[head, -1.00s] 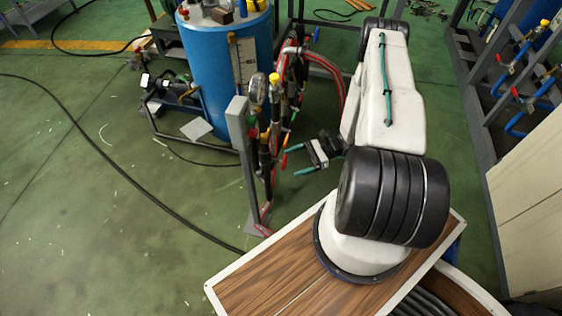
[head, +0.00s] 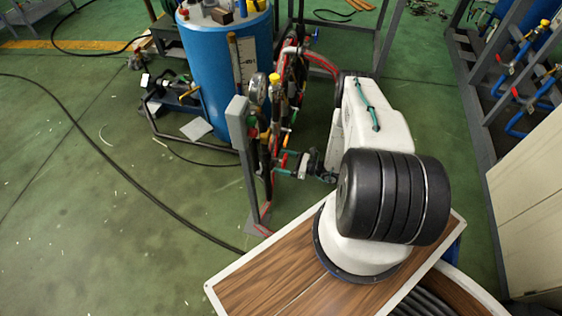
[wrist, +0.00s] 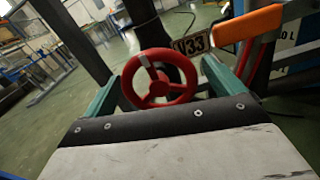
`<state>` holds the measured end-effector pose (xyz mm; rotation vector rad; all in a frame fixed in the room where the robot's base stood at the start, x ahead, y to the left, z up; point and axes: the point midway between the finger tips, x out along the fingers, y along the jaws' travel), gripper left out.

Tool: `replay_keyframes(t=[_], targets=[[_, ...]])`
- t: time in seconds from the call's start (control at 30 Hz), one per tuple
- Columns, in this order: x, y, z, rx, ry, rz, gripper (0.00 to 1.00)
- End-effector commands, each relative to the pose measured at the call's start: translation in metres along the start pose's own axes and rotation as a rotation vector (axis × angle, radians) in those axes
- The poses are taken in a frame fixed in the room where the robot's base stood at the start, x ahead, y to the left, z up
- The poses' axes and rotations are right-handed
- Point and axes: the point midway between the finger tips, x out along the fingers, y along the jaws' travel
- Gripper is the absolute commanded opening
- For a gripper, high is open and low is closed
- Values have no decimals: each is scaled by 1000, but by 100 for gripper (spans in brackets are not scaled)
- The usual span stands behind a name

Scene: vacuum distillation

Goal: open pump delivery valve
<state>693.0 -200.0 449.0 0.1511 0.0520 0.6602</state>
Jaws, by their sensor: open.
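A red handwheel (wrist: 158,80) with spokes is in the middle of the wrist view. A small tag reading "V33" (wrist: 191,44) sits just behind it. My gripper (wrist: 160,88) is open, with one green finger on each side of the red wheel. The wheel appears between the fingers; I cannot tell whether either finger touches it. In the head view my gripper (head: 289,163) is at the pipe stand, and a small red part (head: 284,161) shows by the fingers. The wheel is mostly hidden there.
An orange lever handle (wrist: 250,23) is close to the right finger in the wrist view. A grey post (head: 243,150) with pipes and a gauge (head: 257,89) stands beside the gripper. A blue tank (head: 222,75) is behind. Open green floor lies to the left.

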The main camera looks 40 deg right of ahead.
Motion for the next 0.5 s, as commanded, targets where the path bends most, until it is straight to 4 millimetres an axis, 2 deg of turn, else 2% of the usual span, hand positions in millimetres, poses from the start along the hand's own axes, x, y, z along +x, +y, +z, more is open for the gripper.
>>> replay_keyframes(t=[0.13, 0.4, 0.5], targets=[[10, 0, 0, 0, 0, 0, 94], [12, 0, 0, 0, 0, 0, 94], [11, 0, 0, 0, 0, 0, 66]])
